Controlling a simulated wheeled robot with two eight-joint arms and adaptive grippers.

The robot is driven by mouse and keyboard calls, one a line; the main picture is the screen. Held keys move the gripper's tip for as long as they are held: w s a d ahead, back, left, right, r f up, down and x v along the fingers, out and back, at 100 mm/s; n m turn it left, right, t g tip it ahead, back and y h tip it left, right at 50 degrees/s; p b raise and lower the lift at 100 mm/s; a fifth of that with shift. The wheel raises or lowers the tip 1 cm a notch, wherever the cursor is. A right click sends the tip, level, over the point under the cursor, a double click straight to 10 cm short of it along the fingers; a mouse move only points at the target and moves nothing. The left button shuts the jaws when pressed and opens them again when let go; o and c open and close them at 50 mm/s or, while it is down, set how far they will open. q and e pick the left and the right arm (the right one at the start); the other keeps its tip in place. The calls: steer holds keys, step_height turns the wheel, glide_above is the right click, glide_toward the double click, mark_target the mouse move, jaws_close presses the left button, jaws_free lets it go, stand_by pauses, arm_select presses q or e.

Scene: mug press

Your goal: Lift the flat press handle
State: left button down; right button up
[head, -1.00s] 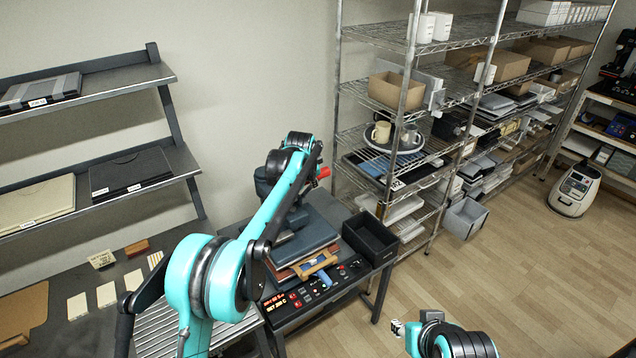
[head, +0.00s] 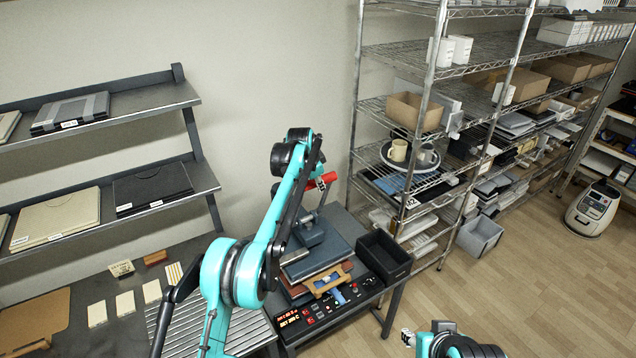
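The flat press (head: 318,258) stands on the bench right of my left arm, with a blue-grey plate and dark upper frame. Its red handle (head: 321,180) sticks up above and behind the plate. My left arm reaches over the press from the left, and its gripper (head: 320,187) is at the red handle. The fingers are small and partly hidden, so their closure is unclear. My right gripper (head: 408,337) is low at the bottom edge, well away from the press. Its opening is too small to tell.
A control panel (head: 318,314) is at the press's front. A black open bin (head: 384,257) stands right of it. A wire shelf rack (head: 440,130) is behind to the right. Pale cards (head: 125,303) lie on the left bench.

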arm_select(q)
steer(key=shift+w+a+r, duration=0.15)
steer(key=shift+a+r, duration=0.05)
steer(key=c, duration=1.2)
jaws_free()
steer(key=shift+w+f, duration=0.1)
steer(key=shift+s+r, duration=0.25)
steer(key=shift+r, duration=0.1)
steer(key=v, duration=1.1)
steer(key=shift+s+a, duration=0.1)
